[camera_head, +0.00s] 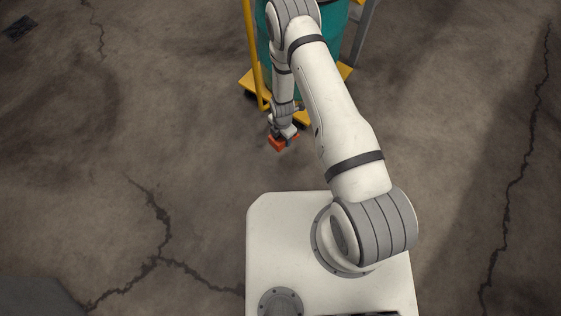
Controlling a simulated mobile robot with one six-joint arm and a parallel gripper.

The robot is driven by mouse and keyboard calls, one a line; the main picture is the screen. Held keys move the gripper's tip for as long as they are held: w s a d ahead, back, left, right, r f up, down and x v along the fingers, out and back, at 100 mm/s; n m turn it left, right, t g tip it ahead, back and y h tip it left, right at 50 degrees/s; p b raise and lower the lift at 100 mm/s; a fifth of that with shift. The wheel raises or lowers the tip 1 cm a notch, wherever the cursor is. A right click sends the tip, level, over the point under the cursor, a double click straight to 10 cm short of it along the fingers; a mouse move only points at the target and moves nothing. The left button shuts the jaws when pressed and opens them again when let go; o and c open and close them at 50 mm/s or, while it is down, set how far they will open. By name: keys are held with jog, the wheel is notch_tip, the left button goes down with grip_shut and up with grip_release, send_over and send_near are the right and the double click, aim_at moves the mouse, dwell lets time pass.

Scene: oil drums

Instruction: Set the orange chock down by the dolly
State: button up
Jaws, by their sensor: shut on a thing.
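The orange chock (278,144) is a small block low over or on the concrete floor, just in front of the dolly. I cannot tell whether it touches the floor. My gripper (283,134) points down and is shut on the chock, covering part of its top. The yellow dolly (257,84) stands behind the chock at the top middle, with an upright yellow post on its left side. It bears a teal drum (330,40), partly hidden behind my arm.
A grey post (364,30) rises right of the drum. The concrete floor (170,90) is cracked but clear to the left and right. A dark flat patch (18,27) lies at the far left, and a grey shape (35,298) shows at the bottom left.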

jog(key=f+b, duration=0.2)
jog(key=f, duration=0.3)
jog(key=f+n+b, duration=0.1)
jog(key=f+b, duration=0.1)
jog(key=f, duration=0.3)
jog(key=a+f+n+b, duration=0.1)
jog(key=f+b, duration=0.1)
jog(key=f, duration=0.3)
jog(key=shift+s+a, duration=0.1)
jog(key=shift+f+b, duration=0.15)
jog(key=shift+b, duration=0.15)
jog(key=o, duration=1.1)
